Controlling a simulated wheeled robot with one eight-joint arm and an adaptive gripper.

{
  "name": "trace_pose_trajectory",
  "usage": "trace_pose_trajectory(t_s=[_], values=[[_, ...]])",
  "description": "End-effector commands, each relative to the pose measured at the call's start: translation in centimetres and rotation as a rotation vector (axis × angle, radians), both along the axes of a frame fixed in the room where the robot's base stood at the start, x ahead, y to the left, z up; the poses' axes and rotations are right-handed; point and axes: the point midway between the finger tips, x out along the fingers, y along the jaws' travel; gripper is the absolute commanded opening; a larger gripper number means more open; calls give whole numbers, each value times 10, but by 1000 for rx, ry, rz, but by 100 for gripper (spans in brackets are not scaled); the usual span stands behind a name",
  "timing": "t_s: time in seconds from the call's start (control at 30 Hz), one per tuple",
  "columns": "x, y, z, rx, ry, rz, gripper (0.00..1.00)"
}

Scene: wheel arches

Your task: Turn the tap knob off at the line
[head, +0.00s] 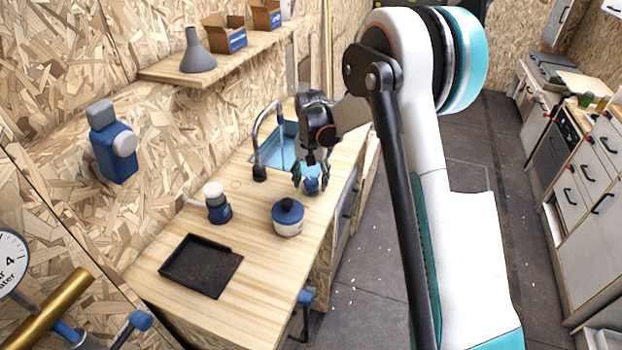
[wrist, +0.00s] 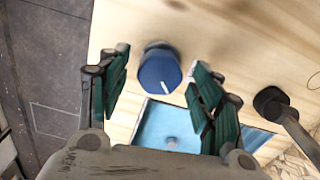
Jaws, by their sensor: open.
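The tap knob (wrist: 158,70) is a round blue cap with a short white line on its top, standing on the wooden counter beside the sink. In the head view the knob (head: 312,185) is partly hidden under my gripper (head: 311,173). In the wrist view my gripper (wrist: 161,68) is open, its green-padded fingers one on each side of the knob, with gaps between. I cannot tell how far down the fingers reach. The line points to the lower right in the wrist view. The mark to turn it to is not clear.
The blue sink basin (head: 272,152) and curved metal spout (head: 257,135) lie behind the knob. A blue-lidded jar (head: 288,218), a small blue-and-white bottle (head: 216,204) and a black tray (head: 200,266) stand on the counter. A shelf (head: 215,64) runs above.

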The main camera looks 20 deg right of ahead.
Motion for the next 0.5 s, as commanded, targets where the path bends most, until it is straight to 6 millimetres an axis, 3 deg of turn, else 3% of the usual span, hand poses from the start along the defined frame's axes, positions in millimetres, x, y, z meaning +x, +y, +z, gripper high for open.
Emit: trace_pose_trajectory(t_s=[0.17,0.5], values=[[0,0,14,0,0,0,59],[0,0,81,0,0,0,59]])
